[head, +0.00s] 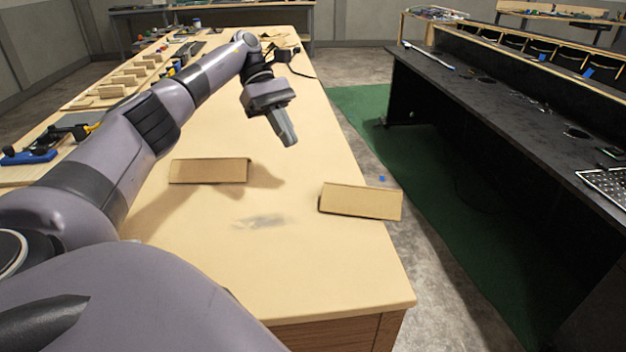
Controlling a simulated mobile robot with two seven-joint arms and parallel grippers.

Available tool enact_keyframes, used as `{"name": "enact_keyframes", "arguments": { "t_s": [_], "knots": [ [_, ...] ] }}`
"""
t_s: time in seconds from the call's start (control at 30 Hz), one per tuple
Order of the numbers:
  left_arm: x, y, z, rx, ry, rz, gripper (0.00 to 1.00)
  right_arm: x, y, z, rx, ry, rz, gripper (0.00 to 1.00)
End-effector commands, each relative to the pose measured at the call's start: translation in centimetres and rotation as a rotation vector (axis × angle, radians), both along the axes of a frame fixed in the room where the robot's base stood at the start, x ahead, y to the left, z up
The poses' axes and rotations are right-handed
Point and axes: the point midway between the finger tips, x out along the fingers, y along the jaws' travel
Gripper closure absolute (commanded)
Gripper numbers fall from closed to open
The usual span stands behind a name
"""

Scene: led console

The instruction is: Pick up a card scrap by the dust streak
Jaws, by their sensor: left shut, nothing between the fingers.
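Two tan card scraps lie on the light wooden bench (300,270) in the head view. One card scrap (209,171) is left of the middle. The other card scrap (360,202) lies at the bench's right edge, its corner reaching the edge. A grey dust streak (260,222) is on the bench top in front of and between them. My left gripper (289,141) is shut and empty, pointing down above the bench, behind the two scraps and apart from both. My right gripper is not in view.
A black console desk (500,100) stands to the right across a green mat (440,240). A small blue piece (382,178) lies beyond the bench's right edge. Tools and wooden blocks (125,80) line the left side. The bench's near right part is clear.

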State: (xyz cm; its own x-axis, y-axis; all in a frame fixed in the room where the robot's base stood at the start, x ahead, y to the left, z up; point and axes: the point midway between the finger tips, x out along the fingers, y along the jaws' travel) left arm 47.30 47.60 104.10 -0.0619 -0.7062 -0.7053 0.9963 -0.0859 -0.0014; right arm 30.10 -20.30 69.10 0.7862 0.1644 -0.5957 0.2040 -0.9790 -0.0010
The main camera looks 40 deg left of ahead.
Motion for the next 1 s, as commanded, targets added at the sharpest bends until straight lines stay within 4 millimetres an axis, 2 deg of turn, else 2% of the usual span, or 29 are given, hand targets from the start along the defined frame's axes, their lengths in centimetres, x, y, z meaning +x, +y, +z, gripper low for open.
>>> {"name": "enact_keyframes", "arguments": {
  "t_s": [0.03, 0.13, 0.5, 0.8, 1.0],
  "knots": [
    [-0.1, -0.3, -0.9, 0.001, -0.001, -0.001, 1.0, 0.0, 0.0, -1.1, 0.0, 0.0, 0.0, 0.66],
    [-0.2, -0.8, -1.4, 0.004, -0.002, 0.001, 1.0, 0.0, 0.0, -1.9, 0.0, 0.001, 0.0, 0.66],
    [-0.6, -4.4, -4.5, 0.004, 0.003, 0.001, 1.0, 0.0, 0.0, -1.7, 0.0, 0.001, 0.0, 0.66],
    [-0.7, -7.4, -4.2, 0.004, -0.002, 0.001, 1.0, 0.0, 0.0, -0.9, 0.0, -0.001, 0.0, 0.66],
    [-0.8, -8.1, -4.2, 0.004, -0.002, 0.003, 1.0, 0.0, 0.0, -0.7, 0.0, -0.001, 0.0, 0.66]
  ]
}}
